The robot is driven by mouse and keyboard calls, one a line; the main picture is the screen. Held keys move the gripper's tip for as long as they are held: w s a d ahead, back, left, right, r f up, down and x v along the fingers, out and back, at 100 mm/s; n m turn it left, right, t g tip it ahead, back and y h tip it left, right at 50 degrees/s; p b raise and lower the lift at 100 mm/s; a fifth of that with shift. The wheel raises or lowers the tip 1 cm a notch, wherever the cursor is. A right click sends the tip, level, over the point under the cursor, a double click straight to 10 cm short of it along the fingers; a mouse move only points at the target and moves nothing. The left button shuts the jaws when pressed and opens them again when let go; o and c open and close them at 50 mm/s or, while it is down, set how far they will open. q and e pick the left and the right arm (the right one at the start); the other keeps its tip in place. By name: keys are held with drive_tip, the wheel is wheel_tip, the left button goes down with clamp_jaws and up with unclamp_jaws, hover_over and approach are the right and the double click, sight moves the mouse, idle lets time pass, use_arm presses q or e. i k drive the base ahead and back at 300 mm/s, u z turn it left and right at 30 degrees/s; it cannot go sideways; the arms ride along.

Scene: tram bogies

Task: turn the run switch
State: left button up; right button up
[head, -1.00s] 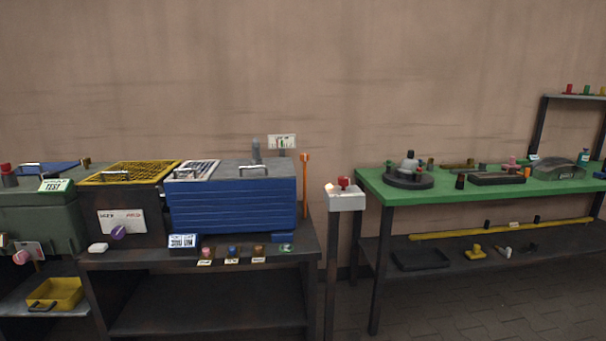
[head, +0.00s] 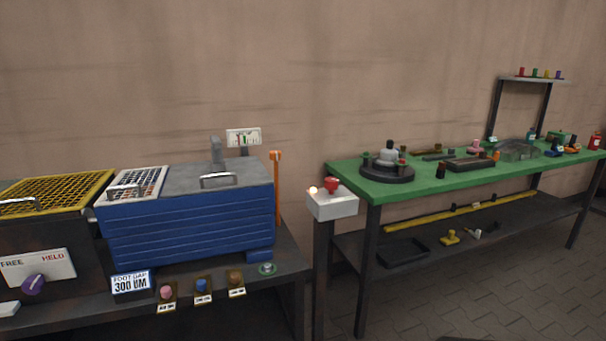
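No label reading "run" can be made out. A red knob (head: 331,184) sits on a pale box (head: 333,205) on a dark post, between the two benches. A small glowing lamp (head: 313,190) is beside the knob on the same box. A purple rotary knob (head: 33,284) is on a white plate (head: 52,265) marked FREE and HELD, on the dark cabinet at the far left. Neither of my grippers is in view.
The green-topped bench (head: 410,190) bears a round dark fixture (head: 387,173). Floor (head: 490,265) is clear at the right.

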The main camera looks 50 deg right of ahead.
sight(331, 183)
drive_tip(key=z, duration=0.35)
drive_tip(key=i, duration=0.9)
drive_tip(key=z, duration=0.55)
